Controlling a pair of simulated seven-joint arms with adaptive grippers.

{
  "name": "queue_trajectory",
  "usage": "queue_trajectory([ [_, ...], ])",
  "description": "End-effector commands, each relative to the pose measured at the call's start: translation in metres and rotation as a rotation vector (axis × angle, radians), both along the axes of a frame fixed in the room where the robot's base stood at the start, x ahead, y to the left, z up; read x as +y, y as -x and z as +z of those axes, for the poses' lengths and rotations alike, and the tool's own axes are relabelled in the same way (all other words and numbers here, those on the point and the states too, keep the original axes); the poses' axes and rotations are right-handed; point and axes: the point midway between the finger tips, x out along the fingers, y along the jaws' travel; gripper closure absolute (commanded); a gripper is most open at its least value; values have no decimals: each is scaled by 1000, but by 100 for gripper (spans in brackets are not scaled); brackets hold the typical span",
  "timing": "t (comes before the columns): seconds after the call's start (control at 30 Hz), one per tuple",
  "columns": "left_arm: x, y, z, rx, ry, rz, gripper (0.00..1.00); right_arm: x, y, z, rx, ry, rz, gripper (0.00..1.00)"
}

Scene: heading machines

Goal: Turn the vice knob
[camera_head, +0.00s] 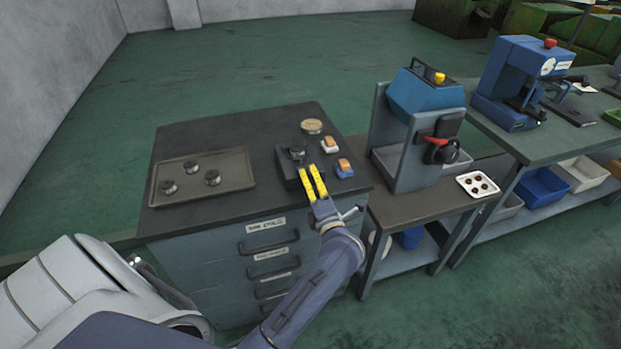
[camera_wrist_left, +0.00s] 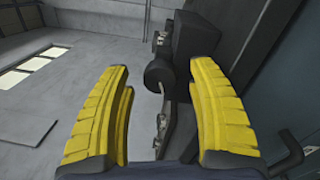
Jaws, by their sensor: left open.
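The vice (camera_head: 289,166) is a dark block near the front edge of the grey workbench cabinet. It also shows in the left wrist view as a black block (camera_wrist_left: 194,38). A dark round knob-like part (camera_wrist_left: 159,72) with a thin metal bar sticks out from it, between my fingers in that view. I cannot tell for sure that this is the vice knob. My left gripper (camera_head: 309,170) has yellow fingers spread apart at the vice's front right. In the wrist view the left gripper (camera_wrist_left: 161,68) is open, with no visible grip on the knob-like part. My right gripper is not in view.
A tray (camera_head: 240,178) with several small dark parts lies left of the vice. A blue-topped machine (camera_head: 426,95) stands farther right. Drawer handles (camera_head: 272,245) jut from the cabinet front.

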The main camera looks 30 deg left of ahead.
Motion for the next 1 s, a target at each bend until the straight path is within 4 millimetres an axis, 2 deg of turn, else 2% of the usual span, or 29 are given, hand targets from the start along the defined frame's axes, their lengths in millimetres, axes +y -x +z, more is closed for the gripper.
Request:
queue_trajectory([
  [0.3, -43, 36, -5, 3, 5, 0, 41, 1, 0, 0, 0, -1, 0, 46],
  [0.5, -64, 54, -6, 1, 3, -1, 41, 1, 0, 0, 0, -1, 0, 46],
  [0.7, -76, 64, -6, 1, 0, -1, 41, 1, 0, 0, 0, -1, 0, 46],
  [1.0, -80, 67, -6, -1, -1, -1, 41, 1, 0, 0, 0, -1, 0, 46],
])
